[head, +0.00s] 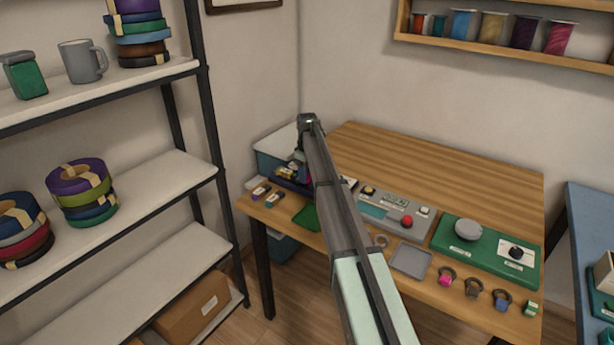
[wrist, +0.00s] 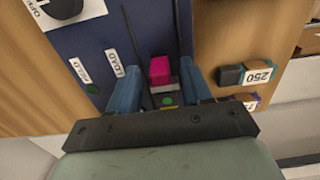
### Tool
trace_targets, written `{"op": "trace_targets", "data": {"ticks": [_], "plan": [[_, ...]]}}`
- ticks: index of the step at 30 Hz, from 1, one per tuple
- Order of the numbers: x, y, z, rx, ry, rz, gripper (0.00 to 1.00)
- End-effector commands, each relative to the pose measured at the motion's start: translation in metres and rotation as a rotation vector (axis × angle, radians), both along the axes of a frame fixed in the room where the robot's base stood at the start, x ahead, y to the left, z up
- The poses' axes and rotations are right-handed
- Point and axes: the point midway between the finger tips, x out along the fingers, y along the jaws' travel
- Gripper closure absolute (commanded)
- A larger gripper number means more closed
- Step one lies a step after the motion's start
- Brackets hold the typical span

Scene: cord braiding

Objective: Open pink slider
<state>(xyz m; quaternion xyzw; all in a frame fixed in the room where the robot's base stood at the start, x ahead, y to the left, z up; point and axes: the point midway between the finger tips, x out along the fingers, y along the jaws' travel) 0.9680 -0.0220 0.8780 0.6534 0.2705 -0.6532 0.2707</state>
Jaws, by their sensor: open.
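The pink slider (wrist: 160,71) is a small pink block on a dark blue panel (wrist: 95,35) in the wrist view. A thin dark slot runs just left of it. My gripper (wrist: 159,66) is open, with one blue finger on each side of the slider. Gaps seem to show between the fingers and the block; I cannot tell whether either touches it. In the head view my arm hides most of this device, and only dark and light bits show around (head: 290,174).
Labels and a green dot mark the panel left of the slot. Small blocks, one labelled 250 (wrist: 230,75), lie on the wood at right. In the head view, a grey panel with a red button (head: 407,222) and a green board (head: 490,262) stand right of my arm.

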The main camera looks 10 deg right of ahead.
Motion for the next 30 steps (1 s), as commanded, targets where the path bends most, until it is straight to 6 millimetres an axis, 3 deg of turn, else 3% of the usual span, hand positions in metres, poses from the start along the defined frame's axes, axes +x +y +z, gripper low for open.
{"op": "trace_targets", "data": {"ticks": [14, 30], "plan": [[-0.0001, 0.0000, -0.0102, 0.000, 0.000, 0.000, 0.51], [-0.0001, 0.0001, -0.0099, 0.000, 0.000, 0.000, 1.00]]}}
